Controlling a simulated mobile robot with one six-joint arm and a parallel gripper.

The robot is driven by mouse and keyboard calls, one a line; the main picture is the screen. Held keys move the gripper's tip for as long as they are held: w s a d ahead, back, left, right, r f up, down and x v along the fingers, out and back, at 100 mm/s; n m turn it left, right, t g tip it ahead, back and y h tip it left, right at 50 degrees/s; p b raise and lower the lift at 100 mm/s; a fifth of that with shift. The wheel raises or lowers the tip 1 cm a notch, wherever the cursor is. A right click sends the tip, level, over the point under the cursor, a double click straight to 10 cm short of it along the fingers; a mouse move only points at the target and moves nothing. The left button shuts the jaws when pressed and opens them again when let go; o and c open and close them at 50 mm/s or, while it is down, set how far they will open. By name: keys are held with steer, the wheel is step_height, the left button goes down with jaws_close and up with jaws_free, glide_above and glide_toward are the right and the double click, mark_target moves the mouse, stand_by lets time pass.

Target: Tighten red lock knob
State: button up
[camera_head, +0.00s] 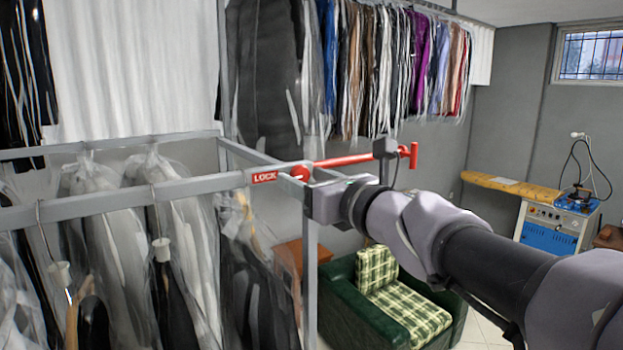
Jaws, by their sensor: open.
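The red lock knob (300,173) sits at the corner of the grey metal rack frame, just right of a red "LOCK" label (264,177). A red rod (345,160) reaches right from it to a red crossbar end (413,155). A small grey box on a stalk, in front of the rod, hides part of it. My gripper (313,192) comes in from the right, close to the corner and just below right of the knob. It is open. Its fingers are hard to make out against the rack, and I cannot tell if they touch it.
Plastic-covered clothes hang on the rack (105,205) at left, with more garments (395,65) on a rear rail. A green armchair (345,308) with a plaid cushion stands below my arm. An ironing board (512,187) and blue-fronted machine (550,232) stand at right.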

steer(key=shift+w+d, duration=0.1)
steer(key=c, duration=0.6)
jaws_close()
steer(key=shift+m, duration=0.3)
steer(key=m, duration=0.8)
steer(key=m+p, duration=0.1)
steer(key=m, duration=0.4)
steer(key=shift+r, duration=0.15)
steer(key=m+p, duration=0.1)
steer(key=m, duration=0.3)
steer(key=shift+m+p, duration=0.3)
